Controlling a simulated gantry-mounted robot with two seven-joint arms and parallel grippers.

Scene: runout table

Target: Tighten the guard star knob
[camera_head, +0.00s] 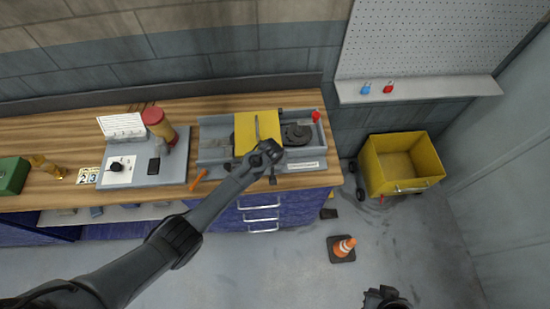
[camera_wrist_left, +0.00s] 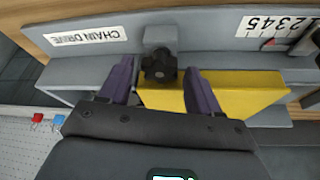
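A black star knob (camera_wrist_left: 160,66) sits on a grey post beside the yellow guard (camera_wrist_left: 250,92) in the left wrist view. The yellow guard (camera_head: 248,128) also shows on the grey machine (camera_head: 214,130) in the head view, where my arm hides the knob. My left gripper (camera_wrist_left: 158,76) is open, with one purple finger on each side of the knob and visible gaps between. In the head view my left gripper (camera_head: 270,166) is at the machine's front edge. A dark part at the bottom edge of the head view seems to be my right arm's end; its fingers cannot be made out.
A grey control panel (camera_head: 141,172) with a red-topped cylinder (camera_head: 158,122) stands left of the machine on the wooden bench (camera_head: 70,118). An orange-handled tool (camera_head: 198,180) lies between them.

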